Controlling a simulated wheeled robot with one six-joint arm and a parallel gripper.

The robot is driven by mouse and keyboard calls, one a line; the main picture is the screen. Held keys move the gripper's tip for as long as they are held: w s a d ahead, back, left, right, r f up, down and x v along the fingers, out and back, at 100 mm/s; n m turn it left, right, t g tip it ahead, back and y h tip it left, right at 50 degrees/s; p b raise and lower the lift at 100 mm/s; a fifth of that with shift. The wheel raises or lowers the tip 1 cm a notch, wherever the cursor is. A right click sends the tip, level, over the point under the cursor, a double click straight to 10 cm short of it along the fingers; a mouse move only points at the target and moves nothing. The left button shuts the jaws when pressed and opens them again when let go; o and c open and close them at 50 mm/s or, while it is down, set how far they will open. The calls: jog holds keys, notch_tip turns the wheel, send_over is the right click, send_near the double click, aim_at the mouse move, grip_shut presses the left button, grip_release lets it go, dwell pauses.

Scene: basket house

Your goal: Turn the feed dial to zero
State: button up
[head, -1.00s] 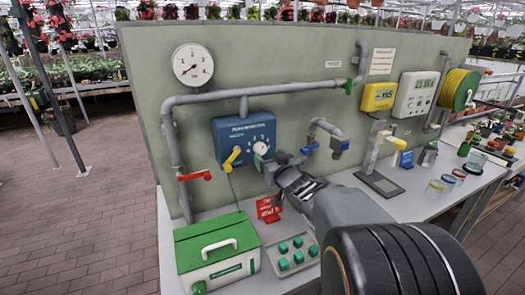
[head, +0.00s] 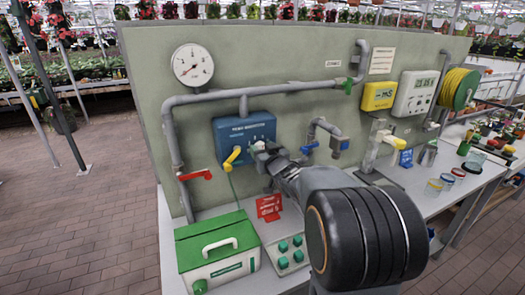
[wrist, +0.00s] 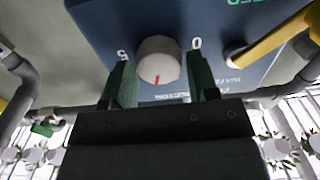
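The feed dial (wrist: 159,58) is a round white knob with a red mark on the blue box (head: 243,131). In the wrist view it sits between a "5" at left and a "0" at right. Its red mark points down in that view, between the two numbers and at neither. My gripper (wrist: 161,80) is open, with one green finger on each side of the dial and a visible gap on both sides. In the head view my gripper (head: 262,151) is at the box front and hides most of the dial.
A yellow lever (head: 232,157) sticks out beside the dial, close to my gripper in the wrist view. A red valve handle (head: 194,175), a red sign (head: 269,207), a green-lidded case (head: 217,246) and a blue-handled tap (head: 309,148) are nearby.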

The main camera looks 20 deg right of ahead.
jog(key=c, duration=0.6)
jog(key=shift+f+b, duration=0.1)
jog(key=shift+b, duration=0.25)
jog(key=n+b, duration=0.5)
jog(key=n, duration=0.3)
jog(key=n+b, duration=0.6)
jog(key=n, duration=0.2)
jog(key=n+b, duration=0.5)
jog(key=n, duration=0.2)
jog(key=shift+a+f+n, duration=0.2)
jog(key=shift+f+n, duration=0.05)
jog(key=shift+n, duration=0.15)
jog(key=o, duration=0.9)
